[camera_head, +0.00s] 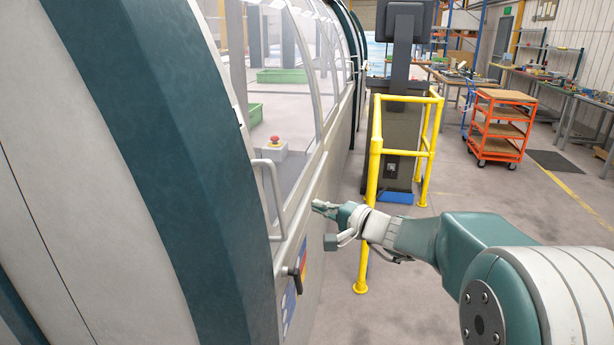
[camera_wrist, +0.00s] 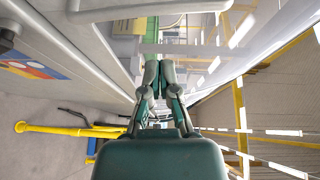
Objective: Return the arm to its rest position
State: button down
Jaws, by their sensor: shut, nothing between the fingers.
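My arm reaches in from the lower right of the head view. My gripper (camera_head: 318,206) is at its end, close to the panel bender's front side, below the window. In the wrist view my gripper (camera_wrist: 158,66) points away with its fingers together. It is shut and empty. The panel bender (camera_head: 180,130) fills the left of the head view, with a grey door handle (camera_head: 270,195) and a black lever handle (camera_head: 297,272) left of my gripper. I cannot tell the exact gap between the fingers and the machine.
A yellow guard rail (camera_head: 372,190) stands just beyond my forearm, around a dark console post (camera_head: 400,110). A red emergency button (camera_head: 275,139) shows behind the window. An orange cart (camera_head: 500,125) and workbenches are farther right. Open floor lies between the rail and the cart.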

jog(key=s+a+f+n+g+h, duration=0.15)
jog(key=s+n+g+h, duration=0.35)
jog(key=s, duration=1.5)
jog(key=s+d+f+n+g+h, duration=0.1)
jog(key=s+d+f+n+h, duration=0.1)
jog(key=s+d+f+h, duration=0.3)
jog(key=s+d+h, duration=0.3)
jog(key=s+d, duration=0.3)
jog(key=s, duration=0.2)
jog(key=shift+s+d+n, duration=0.2)
jog(key=shift+s+n, duration=0.15)
jog(key=shift+n, duration=0.05)
jog(key=c, duration=1.3)
grip_release()
jog(key=shift+c, duration=0.2)
